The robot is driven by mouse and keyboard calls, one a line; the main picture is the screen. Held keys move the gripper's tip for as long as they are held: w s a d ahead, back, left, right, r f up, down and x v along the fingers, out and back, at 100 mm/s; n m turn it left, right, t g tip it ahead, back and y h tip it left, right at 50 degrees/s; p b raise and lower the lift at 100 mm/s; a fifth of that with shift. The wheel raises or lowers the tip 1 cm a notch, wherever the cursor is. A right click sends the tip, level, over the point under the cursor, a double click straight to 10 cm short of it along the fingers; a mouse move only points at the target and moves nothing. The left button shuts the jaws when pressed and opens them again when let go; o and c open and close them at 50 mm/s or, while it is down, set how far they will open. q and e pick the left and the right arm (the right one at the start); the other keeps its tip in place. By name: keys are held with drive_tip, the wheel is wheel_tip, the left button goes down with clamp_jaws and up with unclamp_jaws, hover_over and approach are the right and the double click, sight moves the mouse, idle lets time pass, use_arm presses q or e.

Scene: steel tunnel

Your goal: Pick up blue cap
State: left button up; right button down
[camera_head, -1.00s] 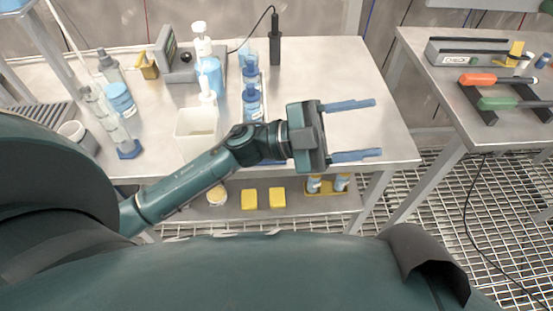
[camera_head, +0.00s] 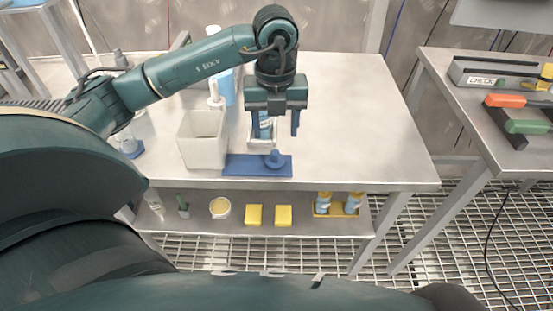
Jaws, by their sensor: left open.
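The blue cap (camera_head: 274,158) sits on a flat blue mat (camera_head: 240,166) near the front edge of the steel table (camera_head: 352,125). My left gripper (camera_head: 275,133) points down, open, with its two blue fingers apart. In the picture its fingertips are just above and behind the cap, and nothing shows gripped. A bottle with a blue label (camera_head: 264,127) shows between the fingers, in a white tray behind the mat. My left arm and gripper hide part of the table's back area. My right gripper is not in view.
A white open bin (camera_head: 203,140) stands left of the mat, with a pump bottle (camera_head: 215,95) behind it. The table's right side is clear. A lower shelf holds yellow boxes (camera_head: 283,215). A second table (camera_head: 500,150) with tools stands at the right.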

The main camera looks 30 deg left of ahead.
sight(275, 152)
use_arm(q)
wheel_tip(275, 152, down, 9)
drive_tip(key=shift+s+r, duration=0.1)
drive_tip(key=shift+r, duration=0.05)
idle(0.4)
drive_tip(key=shift+c, duration=0.5)
drive_tip(key=c, duration=0.7)
